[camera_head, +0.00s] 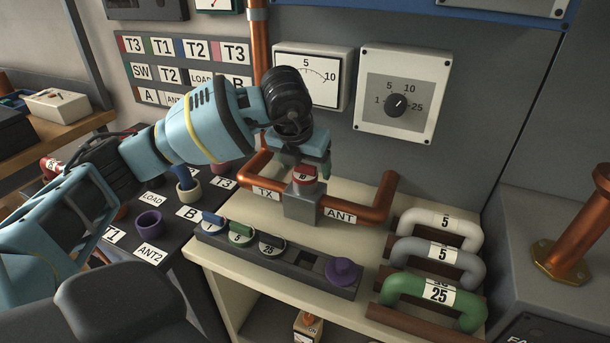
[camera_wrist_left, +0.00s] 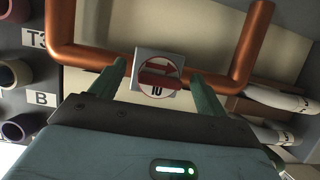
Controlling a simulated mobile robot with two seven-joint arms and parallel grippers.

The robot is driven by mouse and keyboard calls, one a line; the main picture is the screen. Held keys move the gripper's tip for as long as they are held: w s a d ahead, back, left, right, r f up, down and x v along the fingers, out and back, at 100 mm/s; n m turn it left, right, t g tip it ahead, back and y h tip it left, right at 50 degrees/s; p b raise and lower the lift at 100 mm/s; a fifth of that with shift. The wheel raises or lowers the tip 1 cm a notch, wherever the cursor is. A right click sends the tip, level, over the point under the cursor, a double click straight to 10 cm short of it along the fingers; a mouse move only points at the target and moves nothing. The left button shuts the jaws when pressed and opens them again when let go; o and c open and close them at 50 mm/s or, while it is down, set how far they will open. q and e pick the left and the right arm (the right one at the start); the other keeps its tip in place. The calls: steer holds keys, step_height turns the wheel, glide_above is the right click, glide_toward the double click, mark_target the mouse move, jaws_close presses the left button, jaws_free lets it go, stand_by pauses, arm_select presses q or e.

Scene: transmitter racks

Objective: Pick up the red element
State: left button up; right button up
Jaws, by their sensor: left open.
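The red element (camera_head: 305,174) has a round label marked 10 and sits in a grey block (camera_head: 303,206) between the copper pipes labelled TX and ANT. In the left wrist view, the red element (camera_wrist_left: 159,75) shows a red arrow and a red grip bar. My left gripper (camera_head: 306,163) is just above it, pointing down. In the left wrist view, the green fingers of my left gripper (camera_wrist_left: 159,72) are open, one on each side of the element, with gaps visible. My right gripper is not in view.
A dark tray (camera_head: 217,237) in front holds blue, green and black elements, an empty slot and a purple piece (camera_head: 343,272). White, grey and green (camera_head: 438,300) pipe sections lie to the right. The copper pipe (camera_head: 377,205) rises close beside the block.

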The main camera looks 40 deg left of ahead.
mark_target(305, 165)
arm_select(q)
steer(key=shift+f, duration=0.2)
steer(key=c, duration=1.1)
steer(key=shift+o, duration=0.2)
steer(key=shift+w+r, duration=0.1)
steer(key=shift+r, duration=0.75)
step_height(305, 165, up, 2)
steer(key=s+r+b, duration=0.1)
steer(key=s+b, duration=0.1)
steer(key=s, duration=1.4)
steer(key=shift+d+r, duration=0.15)
steer(key=shift+r, duration=0.05)
